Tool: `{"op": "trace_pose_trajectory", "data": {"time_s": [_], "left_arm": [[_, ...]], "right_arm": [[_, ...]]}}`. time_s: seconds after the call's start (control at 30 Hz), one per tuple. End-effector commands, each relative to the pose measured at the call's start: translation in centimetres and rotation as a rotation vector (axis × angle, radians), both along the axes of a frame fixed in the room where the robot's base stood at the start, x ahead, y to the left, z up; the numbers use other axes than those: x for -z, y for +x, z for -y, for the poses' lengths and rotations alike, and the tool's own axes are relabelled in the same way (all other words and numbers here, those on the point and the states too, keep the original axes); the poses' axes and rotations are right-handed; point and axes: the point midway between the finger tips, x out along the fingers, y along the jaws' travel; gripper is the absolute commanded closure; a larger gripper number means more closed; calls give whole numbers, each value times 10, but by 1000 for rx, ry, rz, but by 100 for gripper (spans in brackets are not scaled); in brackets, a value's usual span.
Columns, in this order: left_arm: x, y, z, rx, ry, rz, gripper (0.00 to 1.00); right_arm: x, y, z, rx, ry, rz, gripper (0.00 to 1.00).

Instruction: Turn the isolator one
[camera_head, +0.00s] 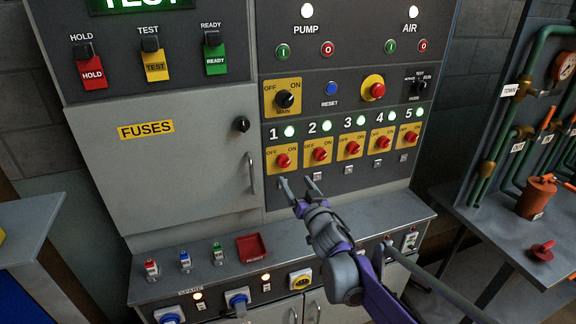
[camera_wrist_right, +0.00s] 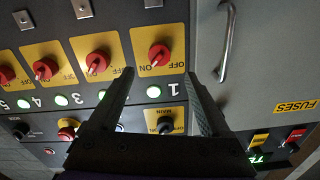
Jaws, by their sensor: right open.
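Isolator one is a red rotary knob (camera_head: 283,160) on a yellow plate marked OFF and ON, below the number 1 and a lit green lamp. The same isolator knob shows upside down in the right wrist view (camera_wrist_right: 159,53). I cannot clearly tell which mark its pointer faces. My right gripper (camera_head: 297,182) is open and empty, in front of the panel and just below the isolator in the head view. In the wrist view its two fingers (camera_wrist_right: 159,73) are spread to either side of the knob's line, with no visible contact. My left gripper is not in view.
Isolator two (camera_head: 319,153) and more red knobs run to the right. A MAIN switch (camera_head: 285,98) sits above. The fuse door handle (camera_head: 252,172) sticks out left of isolator one. A ledge (camera_head: 330,240) with a red tray (camera_head: 251,247) lies below.

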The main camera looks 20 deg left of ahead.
Motion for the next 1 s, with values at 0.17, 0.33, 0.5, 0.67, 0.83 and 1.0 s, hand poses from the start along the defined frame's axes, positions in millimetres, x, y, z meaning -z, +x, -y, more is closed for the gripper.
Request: {"op": "trace_pose_trajectory", "data": {"time_s": [0.17,0.33,0.5,0.67,0.83,1.0], "left_arm": [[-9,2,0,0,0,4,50],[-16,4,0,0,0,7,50],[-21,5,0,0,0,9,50],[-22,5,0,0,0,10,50],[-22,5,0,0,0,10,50],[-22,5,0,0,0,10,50]], "right_arm": [[-2,29,-19,1,-2,1,19],[-2,54,-36,1,-1,0,19],[-2,70,-47,2,-2,1,19],[-1,76,-50,3,-2,-1,19],[0,76,-51,3,-2,-1,19],[0,76,-51,3,-2,-1,33]]}}
